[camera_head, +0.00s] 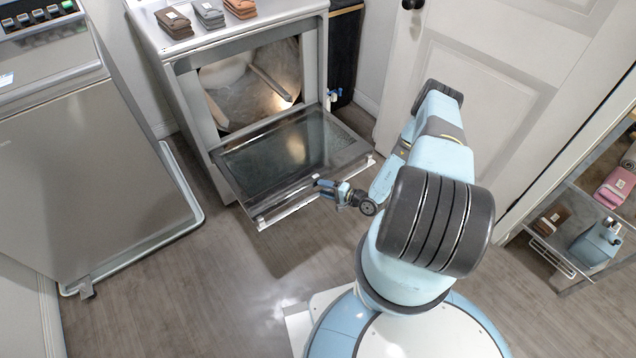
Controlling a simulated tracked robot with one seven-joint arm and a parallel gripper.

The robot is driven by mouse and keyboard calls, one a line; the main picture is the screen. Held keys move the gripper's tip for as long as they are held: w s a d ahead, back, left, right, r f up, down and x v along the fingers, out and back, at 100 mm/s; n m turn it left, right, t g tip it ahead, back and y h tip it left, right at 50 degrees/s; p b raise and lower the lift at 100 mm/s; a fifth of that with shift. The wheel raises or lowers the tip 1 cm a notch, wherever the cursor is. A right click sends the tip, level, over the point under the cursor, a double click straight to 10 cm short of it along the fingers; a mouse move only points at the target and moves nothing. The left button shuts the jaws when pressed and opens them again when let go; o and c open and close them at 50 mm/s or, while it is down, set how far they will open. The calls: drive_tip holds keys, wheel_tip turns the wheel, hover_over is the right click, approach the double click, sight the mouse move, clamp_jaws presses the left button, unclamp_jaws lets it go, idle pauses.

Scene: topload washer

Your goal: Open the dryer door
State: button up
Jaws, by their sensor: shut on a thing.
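The dryer (180,75) stands at the back centre, with its drum opening (250,85) in plain sight. Its door (290,150) is hinged along the bottom and is swung down, lying roughly flat in front of the opening. A light handle bar (290,205) runs along the door's outer edge. My gripper (322,184) is at the right part of that edge, shut on the door handle. The fingertips are small in the view, and their exact contact is hard to make out.
A grey washer (90,170) stands at the left. Folded cloths (209,14) lie on the dryer top. A white room door (480,80) is behind my arm. A shelf (570,250) with towels and a bottle stands at the right. The wooden floor (200,290) in front is clear.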

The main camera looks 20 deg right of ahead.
drive_tip(key=shift+w+d+f, duration=0.15)
drive_tip(key=shift+d+f, duration=0.05)
drive_tip(key=shift+f, duration=0.2)
drive_tip(key=shift+s+d+f, duration=0.1)
drive_tip(key=shift+s+d, duration=0.15)
drive_tip(key=shift+d, duration=0.1)
drive_tip(key=shift+c, duration=0.7)
drive_tip(key=s+f+v, duration=0.1)
drive_tip(key=f+v, duration=0.2)
drive_tip(key=v, duration=1)
drive_tip(key=shift+s+d+r, duration=0.25)
drive_tip(key=shift+d+r, duration=0.05)
drive_tip(key=shift+r, duration=0.2)
drive_tip(key=shift+s+d, duration=0.1)
drive_tip(key=v, duration=1.3)
drive_tip(key=shift+s, duration=0.3)
drive_tip(key=shift+d+r, duration=0.1)
